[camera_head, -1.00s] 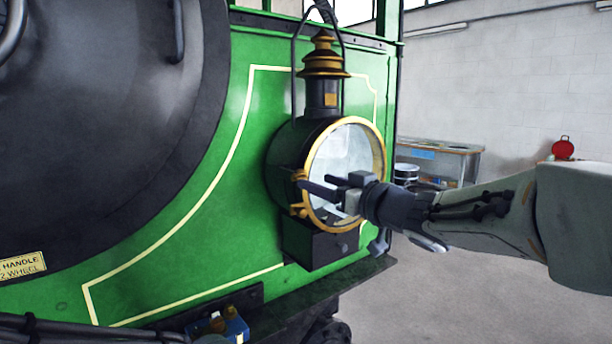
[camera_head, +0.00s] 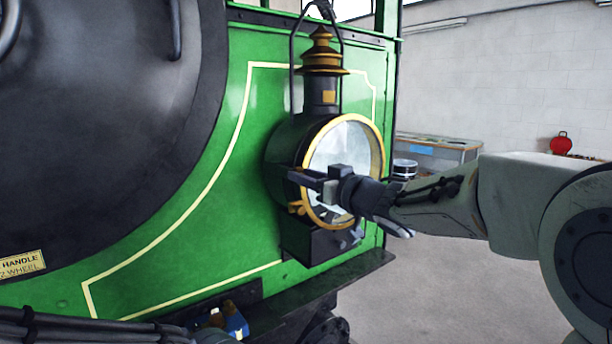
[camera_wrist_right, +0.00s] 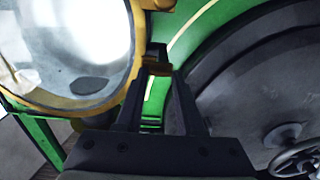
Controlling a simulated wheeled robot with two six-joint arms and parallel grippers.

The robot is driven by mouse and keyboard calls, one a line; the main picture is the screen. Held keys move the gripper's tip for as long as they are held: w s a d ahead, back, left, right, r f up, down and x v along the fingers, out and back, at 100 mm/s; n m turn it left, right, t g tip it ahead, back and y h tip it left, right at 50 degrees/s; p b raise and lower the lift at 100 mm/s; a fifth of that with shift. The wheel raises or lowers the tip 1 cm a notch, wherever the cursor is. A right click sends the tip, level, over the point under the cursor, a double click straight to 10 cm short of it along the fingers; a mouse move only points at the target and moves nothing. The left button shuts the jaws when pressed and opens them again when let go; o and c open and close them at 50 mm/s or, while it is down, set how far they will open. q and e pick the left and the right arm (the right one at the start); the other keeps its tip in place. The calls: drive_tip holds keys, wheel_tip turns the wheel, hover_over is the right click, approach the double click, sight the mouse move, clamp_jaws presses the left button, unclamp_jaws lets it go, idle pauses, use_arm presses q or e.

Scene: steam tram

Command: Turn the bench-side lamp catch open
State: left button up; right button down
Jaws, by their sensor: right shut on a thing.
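The lamp (camera_head: 275,160) is a black drum with a brass-rimmed round glass front and a tall chimney, mounted on the green tram front. My right gripper (camera_head: 296,177) reaches across the glass from the right to the left edge of the rim. In the right wrist view, its fingers (camera_wrist_right: 158,78) are shut on the small brass lamp catch (camera_wrist_right: 157,69) beside the brass rim (camera_wrist_right: 125,85). The fingers hide most of the catch in the head view.
A brass fitting (camera_head: 297,209) sits low on the lamp's left rim. A black box (camera_head: 305,243) is under the lamp. The dark round boiler door (camera_head: 110,120) fills the left. A workbench (camera_head: 435,150) stands behind, with open floor before it.

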drive_tip(key=shift+n, duration=0.4)
drive_tip(key=shift+s+a+r+n+b, duration=0.15)
drive_tip(key=shift+n+b, duration=1.8)
drive_tip(key=shift+n, duration=2.3)
drive_tip(key=shift+s+a+n+b, duration=0.1)
drive_tip(key=shift+n+b, duration=1.85)
drive_tip(key=shift+n, duration=2.3)
drive_tip(key=shift+r, duration=0.1)
drive_tip(key=c, duration=0.5)
unclamp_jaws()
